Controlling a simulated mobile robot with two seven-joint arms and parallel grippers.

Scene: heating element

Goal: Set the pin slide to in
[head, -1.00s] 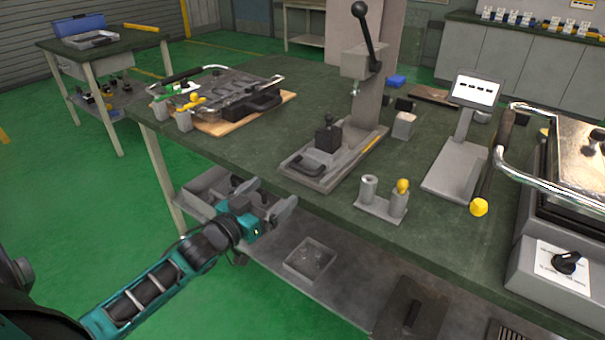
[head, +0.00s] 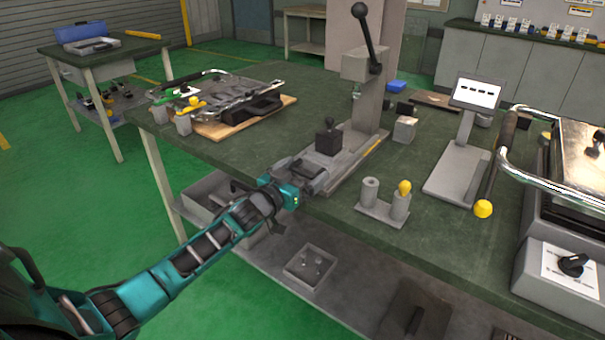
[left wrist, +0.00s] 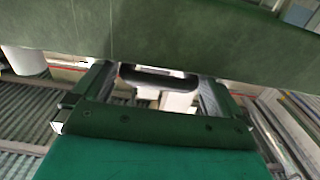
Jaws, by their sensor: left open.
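The pin slide seems to be the grey low slide at the foot of the lever press, with a dark loop handle (head: 306,168) at its front end, near the table edge. A dark block with a knob (head: 328,138) stands farther back on the same base. My left gripper (head: 312,180) is at this front end, its fingers partly hiding the slide. In the left wrist view the black handle (left wrist: 158,76) lies between the two open fingers, with no clear contact. I cannot tell exactly how far out the slide sits. My right gripper is not in view.
The press column (head: 366,105) with its long lever rises behind the slide. A two-post holder (head: 382,211) with a yellow knob stands to the right, then a display stand (head: 457,172). A wooden board (head: 240,122) with a clamp frame lies to the left. A shelf is below the table.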

